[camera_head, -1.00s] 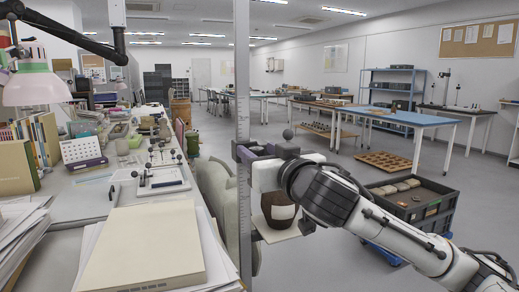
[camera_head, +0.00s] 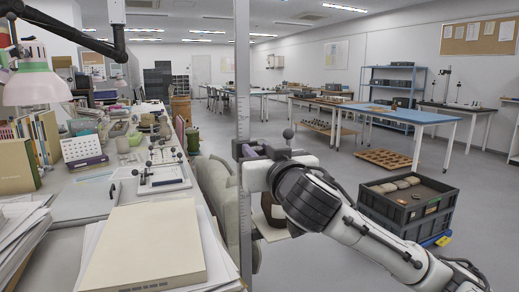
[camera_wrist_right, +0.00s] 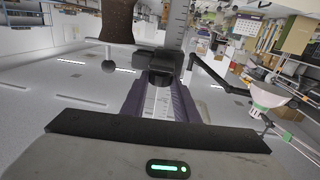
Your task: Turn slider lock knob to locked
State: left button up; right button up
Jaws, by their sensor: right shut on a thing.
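A grey upright post (camera_head: 243,90) with scale marks stands in the middle of the head view. A dark slider (camera_head: 275,153) sits on it at gripper height, partly hidden by my right wrist. A dark ball (camera_head: 288,133) on a thin stem stands above the slider; it also shows in the right wrist view (camera_wrist_right: 107,65). My right gripper (camera_head: 247,153) is at the slider beside the post. In the right wrist view its purple-sided fingers close around the dark knob (camera_wrist_right: 162,72). The knob's lock position cannot be read. My left gripper is not in view.
A brown vessel (camera_head: 270,208) stands behind my right arm, mostly hidden. A cluttered desk with a large closed book (camera_head: 145,245) is on the left. A dark crate (camera_head: 405,208) stands on the floor at right.

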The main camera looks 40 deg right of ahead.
jog(key=m+g+h, duration=0.1)
jog(key=m+h+p, duration=0.1)
jog(key=h, duration=0.1)
jog(key=shift+w+a+m+g, duration=0.15)
jog(key=shift+a+m+g, duration=0.15)
jog(key=shift+a+g, duration=0.1)
jog(key=m+g+h, duration=0.1)
jog(key=g+h, duration=0.1)
jog(key=m+g+h, duration=0.1)
jog(key=m+h, duration=0.1)
jog(key=shift+w+a+f+m+g+h+p, duration=0.1)
jog(key=shift+w+a+m+g+h+p, duration=0.1)
jog(key=shift+m+g+h+p, duration=0.15)
pick_arm(q)
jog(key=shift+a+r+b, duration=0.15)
jog(key=shift+b, duration=0.3)
pick_arm(e)
jog(key=shift+w+a+r+m+g+h, duration=0.15)
jog(key=shift+m+g+h, duration=0.6)
jog(key=shift+m+g, duration=1.05)
jog(key=shift+w+d+m+g+h, duration=0.1)
jog(key=shift+w+m+g+h, duration=0.2)
jog(key=shift+m+g+h, duration=1.4)
jog(key=shift+w+a+r+m+g+y, duration=0.15)
jog(key=shift+m+g, duration=0.7)
jog(key=shift+g, duration=2)
jog(key=shift+w+d+f+m+g, duration=0.15)
jog(key=shift+m+g, duration=0.15)
jog(key=shift+g, duration=0.2)
